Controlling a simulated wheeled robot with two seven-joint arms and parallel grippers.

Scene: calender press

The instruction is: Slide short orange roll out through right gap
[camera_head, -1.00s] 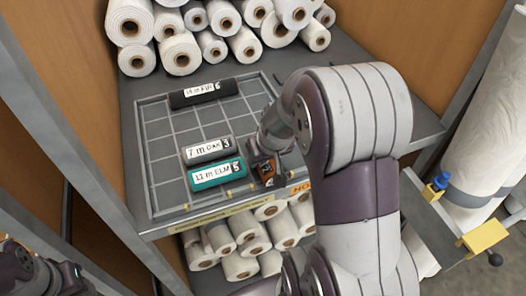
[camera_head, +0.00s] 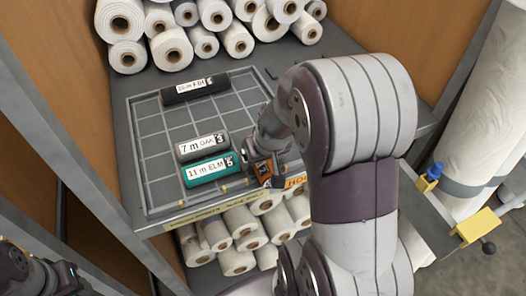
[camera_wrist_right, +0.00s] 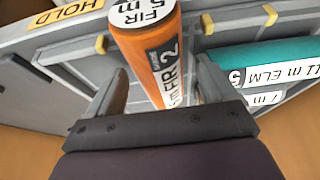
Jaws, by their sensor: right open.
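The short orange roll (camera_wrist_right: 155,60), labelled FIR 2, lies between the two fingers of my right gripper (camera_wrist_right: 162,88) in the wrist view. The fingers are open, one on each side of it; I cannot tell whether either touches. The roll's labelled end reaches over the tray's front edge between two yellow tabs (camera_wrist_right: 101,43) (camera_wrist_right: 271,14). In the head view my right gripper (camera_head: 263,172) is at the tray's front right, and its arm hides most of the orange roll (camera_head: 262,168). My left gripper (camera_head: 32,268) is low at the left edge; its fingers are unclear.
On the gridded tray (camera_head: 150,158), a teal ELM roll (camera_head: 205,171) and a grey OAK roll (camera_head: 200,148) lie left of my right gripper. A black roll (camera_head: 195,87) lies at the back. A HOLD label (camera_head: 296,181) is on the front edge. White rolls (camera_head: 170,45) are stacked behind.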

